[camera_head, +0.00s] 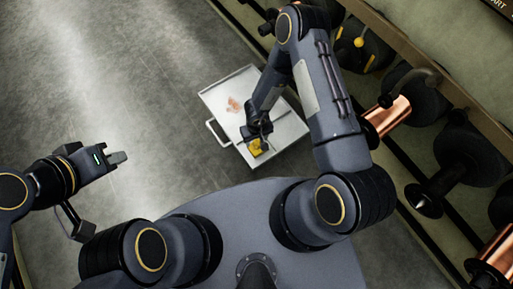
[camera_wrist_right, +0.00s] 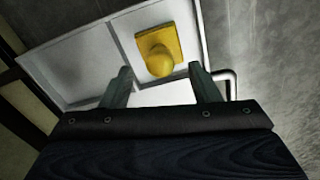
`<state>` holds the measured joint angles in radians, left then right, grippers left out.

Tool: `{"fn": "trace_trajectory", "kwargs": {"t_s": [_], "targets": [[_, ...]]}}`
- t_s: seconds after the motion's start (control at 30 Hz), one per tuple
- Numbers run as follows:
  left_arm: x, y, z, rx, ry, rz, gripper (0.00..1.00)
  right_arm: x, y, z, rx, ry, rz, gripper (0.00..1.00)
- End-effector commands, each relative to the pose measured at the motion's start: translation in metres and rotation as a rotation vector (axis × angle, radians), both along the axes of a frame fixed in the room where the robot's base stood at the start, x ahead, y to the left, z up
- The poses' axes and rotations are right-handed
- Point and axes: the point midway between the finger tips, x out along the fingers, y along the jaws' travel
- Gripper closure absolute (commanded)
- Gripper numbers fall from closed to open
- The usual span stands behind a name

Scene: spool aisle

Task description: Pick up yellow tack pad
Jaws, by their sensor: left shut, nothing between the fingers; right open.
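The yellow tack pad (camera_head: 255,147) lies in the near part of a white tray on the floor, below my right gripper in the head view. In the right wrist view the yellow tack pad (camera_wrist_right: 159,52) is a square base with a rounded knob on top. My right gripper (camera_wrist_right: 163,82) is open, its fingers apart on either side of the pad's near edge with nothing between them. It also shows in the head view (camera_head: 257,136), partly hiding the pad. My left gripper (camera_head: 121,157) is shut and empty, out over the floor at the left.
The white tray (camera_head: 290,131) has a raised rim, a divider and a side handle (camera_head: 215,133). A small reddish item (camera_head: 234,104) lies in its far part. A rack with copper spools (camera_head: 389,116) and dark spools runs along the right. The floor at left is clear.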

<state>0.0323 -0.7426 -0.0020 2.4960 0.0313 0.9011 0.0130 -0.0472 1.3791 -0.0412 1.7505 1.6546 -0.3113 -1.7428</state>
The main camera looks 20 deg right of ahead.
Motion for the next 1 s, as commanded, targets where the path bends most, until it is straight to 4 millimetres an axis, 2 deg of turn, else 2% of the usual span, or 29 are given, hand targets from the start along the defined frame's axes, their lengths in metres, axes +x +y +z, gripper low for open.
{"fn": "trace_trajectory", "kwargs": {"t_s": [0.03,0.1,0.2,0.47,0.9,1.0], "targets": [[0.000,0.000,-0.012,0.000,0.000,0.000,1.00,-0.001,0.000,-0.014,-0.001,0.001,0.001,0.44],[0.000,0.000,-0.022,0.000,0.000,0.000,1.00,0.000,0.000,-0.026,-0.001,0.000,0.002,0.44],[0.000,0.000,-0.029,0.000,0.000,0.000,1.00,0.000,0.000,-0.039,0.000,-0.001,0.001,0.44],[0.000,0.000,-0.029,0.000,0.000,0.000,1.00,0.000,0.000,-0.041,0.001,-0.001,-0.002,0.44],[0.000,0.000,-0.029,0.000,0.000,0.000,1.00,0.000,0.000,-0.041,0.001,-0.001,-0.001,0.97],[0.000,0.000,-0.029,0.000,0.000,0.000,1.00,0.000,0.000,-0.041,0.001,-0.001,-0.001,0.97]]}}
